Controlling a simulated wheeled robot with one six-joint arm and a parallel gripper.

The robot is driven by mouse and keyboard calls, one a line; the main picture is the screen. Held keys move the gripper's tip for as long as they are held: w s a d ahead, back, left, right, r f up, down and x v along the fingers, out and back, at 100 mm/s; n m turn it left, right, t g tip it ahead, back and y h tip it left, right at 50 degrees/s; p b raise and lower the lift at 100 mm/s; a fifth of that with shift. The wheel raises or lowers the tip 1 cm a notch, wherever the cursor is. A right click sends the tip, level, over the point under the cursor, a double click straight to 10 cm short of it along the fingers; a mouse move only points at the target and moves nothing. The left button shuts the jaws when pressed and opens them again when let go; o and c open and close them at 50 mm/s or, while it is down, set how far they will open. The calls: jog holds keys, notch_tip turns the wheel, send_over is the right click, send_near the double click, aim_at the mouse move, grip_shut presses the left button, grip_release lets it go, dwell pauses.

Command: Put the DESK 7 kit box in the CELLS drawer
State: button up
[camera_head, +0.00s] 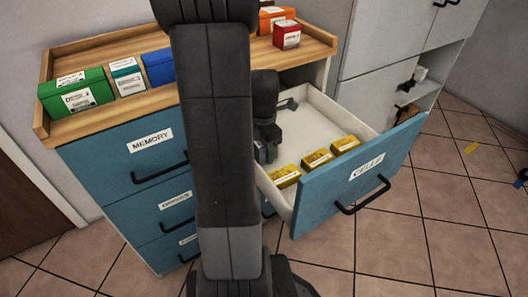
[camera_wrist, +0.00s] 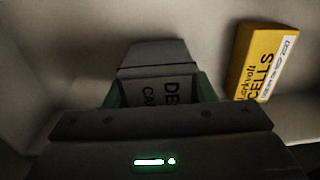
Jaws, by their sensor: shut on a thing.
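The CELLS drawer (camera_head: 352,178) is pulled open, with its blue front and white inside showing. My gripper (camera_head: 268,152) is down inside the drawer at its left side in the head view. In the wrist view, my gripper (camera_wrist: 155,98) is shut on a dark grey box (camera_wrist: 157,55). Its partly hidden lettering starts "DE" and "CA", consistent with the DESK 7 kit box. The green finger pads are on either side of it. The held box is mostly hidden in the head view. I cannot tell whether it touches the drawer floor.
Yellow boxes (camera_head: 317,158) stand along the drawer's front; one labelled CELLS (camera_wrist: 265,62) is right of the held box in the wrist view. The drawer's back middle is clear. Green (camera_head: 76,94), blue (camera_head: 158,67) and red (camera_head: 287,35) boxes stand on the wooden top. The MEMORY drawer (camera_head: 135,150) is shut.

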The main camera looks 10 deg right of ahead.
jog(key=shift+f, duration=0.3)
jog(key=o, duration=1)
notch_tip(320, 180, up, 12)
jog(key=p, duration=0.4)
jog(key=shift+r, duration=0.15)
